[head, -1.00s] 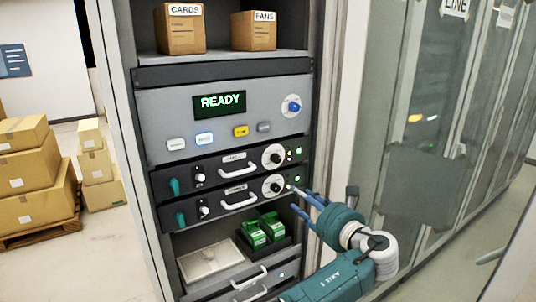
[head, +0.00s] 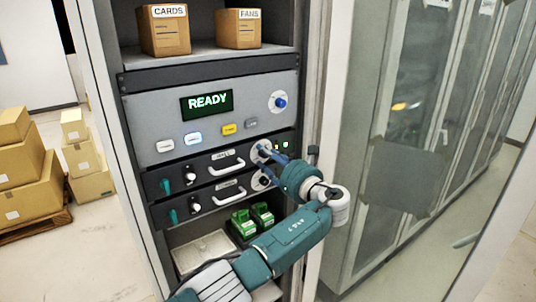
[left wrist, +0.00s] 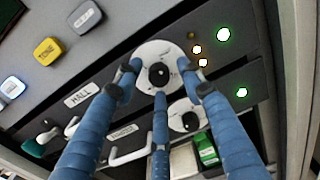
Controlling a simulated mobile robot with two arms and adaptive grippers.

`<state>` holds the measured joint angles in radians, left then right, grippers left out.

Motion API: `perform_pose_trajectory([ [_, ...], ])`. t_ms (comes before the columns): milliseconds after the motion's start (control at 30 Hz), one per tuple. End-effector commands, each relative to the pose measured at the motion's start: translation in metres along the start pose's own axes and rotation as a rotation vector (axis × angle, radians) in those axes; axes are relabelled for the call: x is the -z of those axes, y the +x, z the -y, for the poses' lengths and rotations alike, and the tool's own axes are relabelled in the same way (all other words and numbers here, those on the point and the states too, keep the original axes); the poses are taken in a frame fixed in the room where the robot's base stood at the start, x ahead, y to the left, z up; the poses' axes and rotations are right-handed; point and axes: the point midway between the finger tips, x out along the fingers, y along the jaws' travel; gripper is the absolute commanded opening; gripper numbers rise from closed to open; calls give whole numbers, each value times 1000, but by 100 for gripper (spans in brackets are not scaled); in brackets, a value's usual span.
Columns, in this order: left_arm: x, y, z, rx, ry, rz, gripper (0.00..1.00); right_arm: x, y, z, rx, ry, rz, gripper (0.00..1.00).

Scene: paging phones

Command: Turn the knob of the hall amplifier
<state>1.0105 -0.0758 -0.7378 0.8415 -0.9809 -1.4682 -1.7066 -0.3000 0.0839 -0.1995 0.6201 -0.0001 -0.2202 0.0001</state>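The hall amplifier (head: 203,174) is the upper of two dark rack units, and its HALL label (left wrist: 82,95) reads in the left wrist view. Its black knob (left wrist: 159,75) sits on a round white dial (left wrist: 150,52), with green and amber lights beside it. My left gripper (head: 263,158) is at this dial, its blue fingers pointing at the panel and partly covering the knob in the head view. In the left wrist view its three fingertips (left wrist: 160,82) are spread around the knob, with gaps visible; contact is not clear. My right gripper is not in view.
A second amplifier with a similar dial (left wrist: 186,119) lies just below. Above is a READY panel (head: 207,104) with buttons and a blue knob (head: 280,102). Handles (head: 227,168) stick out from the units. Green modules (head: 243,222) stand on the shelf below. Glass cabinets line the right.

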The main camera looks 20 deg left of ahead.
Motion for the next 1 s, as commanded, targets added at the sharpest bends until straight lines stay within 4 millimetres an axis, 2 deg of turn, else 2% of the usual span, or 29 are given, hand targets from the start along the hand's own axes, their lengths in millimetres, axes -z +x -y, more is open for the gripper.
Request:
perform_pose_trajectory([
  [267,1,2,0,0,0,0,40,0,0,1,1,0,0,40],
  [467,1,2,0,0,0,-1,0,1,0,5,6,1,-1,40],
  [767,4,1,0,-1,-19,-3,0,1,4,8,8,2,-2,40],
  [1000,8,1,0,-1,-126,-1,0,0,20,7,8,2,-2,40],
])
